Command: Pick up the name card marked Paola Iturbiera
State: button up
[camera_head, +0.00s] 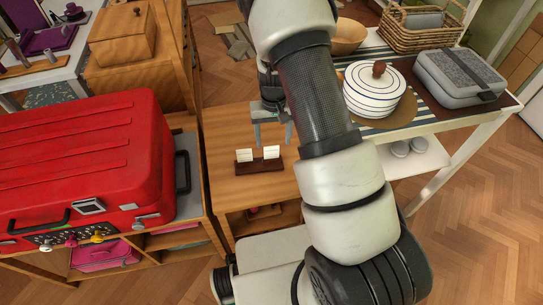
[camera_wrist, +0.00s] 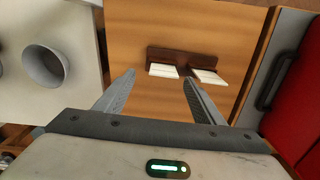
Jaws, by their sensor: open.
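Two white name cards stand in a dark brown wooden holder (camera_head: 260,167) on a wooden table. In the head view one card (camera_head: 245,155) is on the left and the other (camera_head: 271,152) on the right. Their writing is too small to read, so I cannot tell which is marked Paola Iturbiera. In the wrist view the cards (camera_wrist: 163,70) and (camera_wrist: 208,77) sit in the holder (camera_wrist: 185,57) beyond my fingertips. My gripper (camera_head: 272,143) is above the table just behind the holder, its fingers apart and empty; it also shows in the wrist view (camera_wrist: 158,80).
A red suitcase (camera_head: 80,165) lies on the wooden shelf unit to the left. On the right, a white table holds a striped lidded pot (camera_head: 373,92), a grey case (camera_head: 460,75) and a wicker basket (camera_head: 422,28). The wooden tabletop (camera_head: 225,130) around the holder is clear.

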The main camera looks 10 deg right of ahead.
aim_at(272, 154)
jog(key=shift+s+a+f+b, duration=0.1)
jog(key=shift+f+b, duration=0.2)
jog(key=shift+f, duration=0.7)
jog(key=shift+w+a+f+b, duration=0.1)
jog(key=shift+f+b, duration=0.15)
jog(key=shift+f, duration=0.8)
jog(key=shift+s+a+f+b, duration=0.1)
jog(key=shift+f+b, duration=0.2)
jog(key=shift+f, duration=0.7)
jog(key=shift+r, duration=0.1)
jog(key=c, duration=1.1)
